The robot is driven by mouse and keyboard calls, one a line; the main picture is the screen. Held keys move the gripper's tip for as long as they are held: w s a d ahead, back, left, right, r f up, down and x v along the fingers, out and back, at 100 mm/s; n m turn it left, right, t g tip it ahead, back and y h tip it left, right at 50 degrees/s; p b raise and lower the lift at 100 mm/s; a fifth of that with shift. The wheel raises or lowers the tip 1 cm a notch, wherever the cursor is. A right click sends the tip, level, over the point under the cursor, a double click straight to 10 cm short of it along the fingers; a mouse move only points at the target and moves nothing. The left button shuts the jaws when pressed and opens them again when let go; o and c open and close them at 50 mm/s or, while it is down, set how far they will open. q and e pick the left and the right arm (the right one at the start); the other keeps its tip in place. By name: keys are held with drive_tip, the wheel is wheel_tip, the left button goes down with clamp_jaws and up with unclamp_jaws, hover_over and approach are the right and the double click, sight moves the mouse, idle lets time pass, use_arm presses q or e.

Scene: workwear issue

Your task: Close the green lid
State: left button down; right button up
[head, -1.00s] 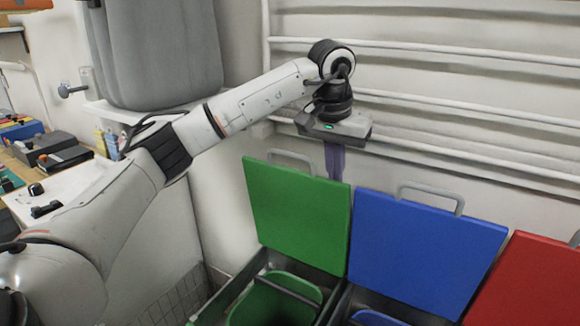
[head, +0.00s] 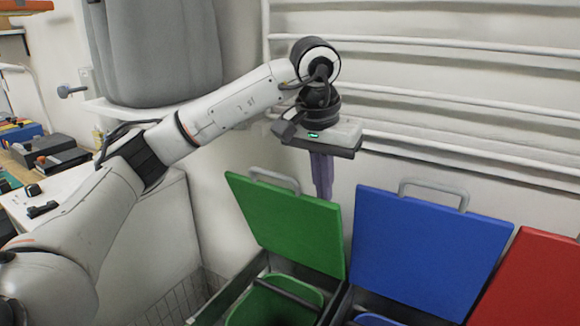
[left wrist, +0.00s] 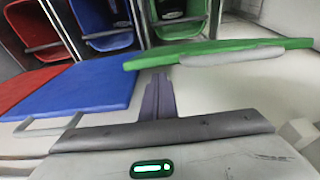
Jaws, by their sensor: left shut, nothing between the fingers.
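In the left wrist view the green lid (left wrist: 215,50) shows nearly edge-on beyond the fingers. My left gripper (head: 322,190) is shut and empty, fingers pointing down behind the lid's top edge, right of the handle. The fingers also show in the left wrist view (left wrist: 158,85); whether they touch the lid I cannot tell. The right gripper is not in view.
A blue lid (head: 430,250) and a red lid (head: 535,285) stand open to the right of the green one. White wall rails (head: 450,98) run behind. A grey container (head: 160,50) and a workbench with tools are at the left.

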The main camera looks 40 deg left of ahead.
use_arm(q)
drive_tip(key=shift+s+f, duration=0.1)
drive_tip(key=shift+s, duration=0.3)
drive_tip(key=shift+d, duration=0.1)
drive_tip(key=shift+r+p, duration=0.5)
drive_tip(key=shift+r, duration=0.15)
wheel_tip(320, 180, up, 9)
drive_tip(key=p, duration=0.4)
drive_tip(key=shift+p, duration=0.4)
drive_tip(key=shift+f, duration=0.1)
